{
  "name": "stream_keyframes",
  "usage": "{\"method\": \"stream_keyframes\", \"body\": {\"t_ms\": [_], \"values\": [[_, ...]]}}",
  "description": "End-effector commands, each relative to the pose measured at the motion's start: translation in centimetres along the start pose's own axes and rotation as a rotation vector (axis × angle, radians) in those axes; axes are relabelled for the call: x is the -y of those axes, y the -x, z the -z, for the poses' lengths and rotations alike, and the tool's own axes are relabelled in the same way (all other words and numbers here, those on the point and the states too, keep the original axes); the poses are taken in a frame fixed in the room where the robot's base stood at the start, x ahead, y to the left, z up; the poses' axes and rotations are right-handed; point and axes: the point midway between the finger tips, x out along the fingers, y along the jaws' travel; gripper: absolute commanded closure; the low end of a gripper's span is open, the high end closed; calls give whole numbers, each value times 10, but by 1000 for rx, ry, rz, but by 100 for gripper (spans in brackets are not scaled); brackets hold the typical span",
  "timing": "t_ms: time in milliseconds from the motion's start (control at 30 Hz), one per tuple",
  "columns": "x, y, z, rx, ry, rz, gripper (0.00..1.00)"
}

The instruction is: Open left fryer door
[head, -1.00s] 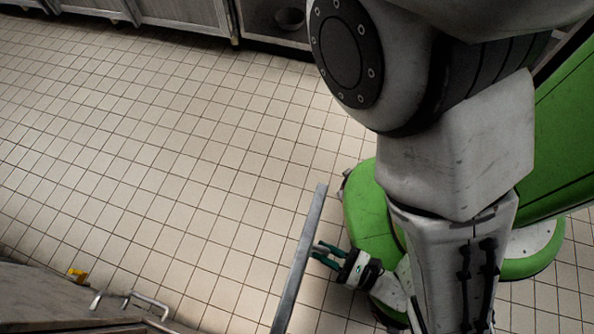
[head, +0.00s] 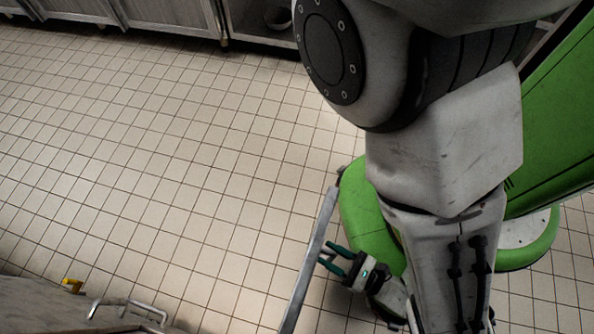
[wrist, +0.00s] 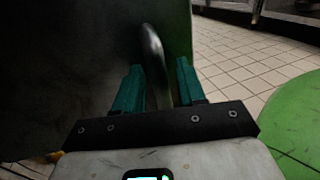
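A door panel (head: 308,262), most likely the left fryer door, stands out from the unit at the bottom and shows nearly edge-on in the head view. Its dark face (wrist: 80,70) fills the left of the wrist view. My gripper (head: 330,254) is at the right side of this panel. In the wrist view its two green fingers (wrist: 158,85) are spread, with a curved metal handle (wrist: 154,55) between them. A gap shows between the handle and the right finger. I cannot tell whether the left finger touches the handle.
Metal bar handles (head: 128,308) and a small yellow item (head: 72,285) are on the unit at lower left. Cabinets (head: 170,18) line the far top edge. Open tiled floor (head: 180,150) lies left of the door. My green base is close to its right.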

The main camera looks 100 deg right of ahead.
Motion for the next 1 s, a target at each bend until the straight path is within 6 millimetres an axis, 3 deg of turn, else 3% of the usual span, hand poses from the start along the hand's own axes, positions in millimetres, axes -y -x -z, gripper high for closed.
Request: {"method": "stream_keyframes", "body": {"t_ms": [267,700,1000], "values": [[0,8,1,-2,0,1,60],[0,86,3,-3,-1,0,60],[0,108,1,0,0,0,60]]}}
